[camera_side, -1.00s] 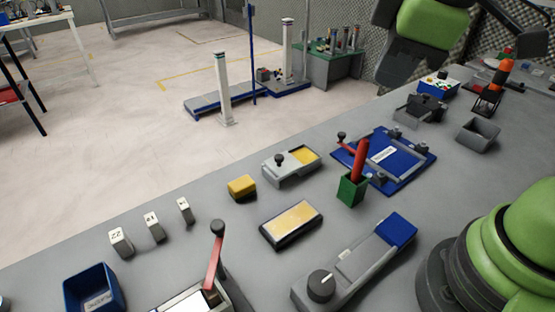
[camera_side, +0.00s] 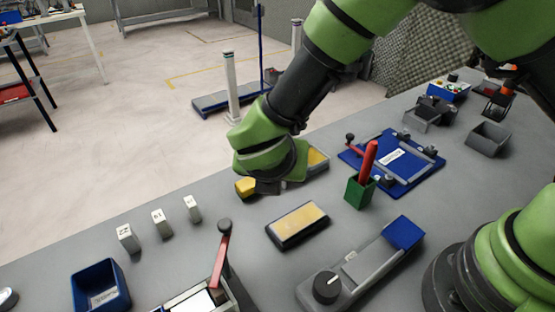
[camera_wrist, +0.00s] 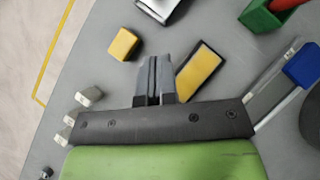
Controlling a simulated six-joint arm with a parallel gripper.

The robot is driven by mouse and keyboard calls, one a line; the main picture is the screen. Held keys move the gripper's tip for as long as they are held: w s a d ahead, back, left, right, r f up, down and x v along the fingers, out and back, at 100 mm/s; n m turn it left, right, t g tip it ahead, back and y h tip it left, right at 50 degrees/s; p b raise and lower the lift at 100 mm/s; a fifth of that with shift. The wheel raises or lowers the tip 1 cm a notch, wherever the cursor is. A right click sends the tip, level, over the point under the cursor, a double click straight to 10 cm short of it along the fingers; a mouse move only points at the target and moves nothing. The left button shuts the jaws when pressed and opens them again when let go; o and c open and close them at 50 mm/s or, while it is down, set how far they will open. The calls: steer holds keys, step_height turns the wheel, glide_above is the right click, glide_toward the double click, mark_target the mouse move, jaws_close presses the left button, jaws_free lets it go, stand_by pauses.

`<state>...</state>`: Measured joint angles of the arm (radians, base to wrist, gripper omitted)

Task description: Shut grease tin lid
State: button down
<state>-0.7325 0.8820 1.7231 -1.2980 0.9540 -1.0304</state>
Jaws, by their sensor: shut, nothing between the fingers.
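The grease tin (camera_side: 318,166) appears to be the grey box with yellow showing in its right part. It stands behind my gripper in the side view, which hides its left part and knobbed lid. In the wrist view the tin (camera_wrist: 158,10) shows only in part at the top edge, beyond the fingertips. My gripper (camera_wrist: 154,60) is shut and empty, its fingers together over the grey table. In the side view my gripper (camera_side: 266,187) is low, between the yellow block and the tin. I cannot tell whether it touches either.
A yellow block (camera_wrist: 123,44) lies left of the fingers, and a dark tray with a yellow pad (camera_wrist: 199,73) lies right. A green holder with a red stick (camera_side: 358,192) and a blue board fixture (camera_side: 410,168) stand right of the tin. Three white numbered blocks (camera_side: 160,223) stand at left.

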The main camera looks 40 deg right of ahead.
mark_target(309, 164)
steer(key=x, duration=0.6)
steer(key=shift+s, duration=0.1)
steer(key=shift+w+d+f, duration=0.2)
steer(key=shift+w+d, duration=0.35)
steer(key=shift+w, duration=0.05)
steer(key=shift+w+d+f, duration=0.25)
steer(key=shift+w+d, duration=0.35)
steer(key=shift+w+d+f, duration=0.1)
steer(key=shift+w+d, duration=0.2)
steer(key=d, duration=0.6)
steer(key=shift+d, duration=0.25)
